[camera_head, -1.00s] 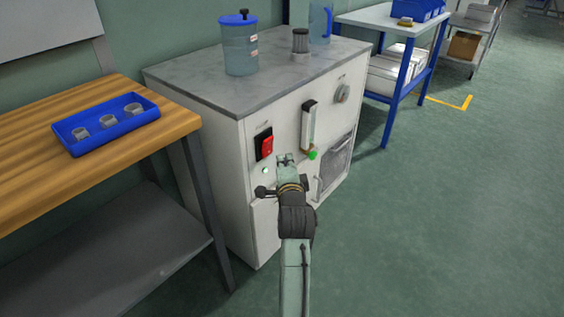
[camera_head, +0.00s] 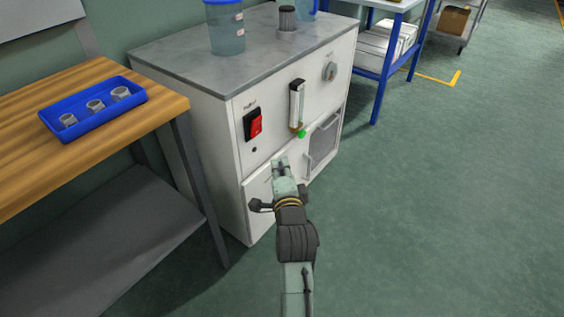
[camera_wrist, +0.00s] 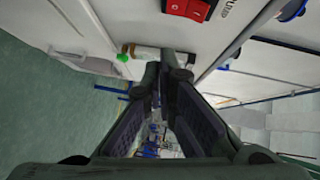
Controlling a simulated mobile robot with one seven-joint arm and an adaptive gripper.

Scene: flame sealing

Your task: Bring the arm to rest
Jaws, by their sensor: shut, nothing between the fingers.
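My gripper (camera_head: 281,163) is in front of the white cabinet (camera_head: 243,165), below its red switch (camera_head: 255,127), in the head view. In the wrist view my gripper (camera_wrist: 167,60) has its fingers together at the tips, with nothing between them. The switch shows above and to the right of the fingertips there (camera_wrist: 187,9). A small lamp (camera_head: 254,149) below the switch is dark. A flow tube (camera_head: 296,103) with a green knob (camera_head: 301,134) is right of the switch. Whether the gripper touches the cabinet front cannot be told, but no contact shows.
A wooden bench (camera_head: 60,159) with a blue tray (camera_head: 93,110) of several small cups stands at the left. A blue-lidded container (camera_head: 226,30) and a dark-capped cylinder (camera_head: 287,18) stand on the cabinet top (camera_head: 190,60). A blue-framed table (camera_head: 382,80) is behind. The floor at right is clear.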

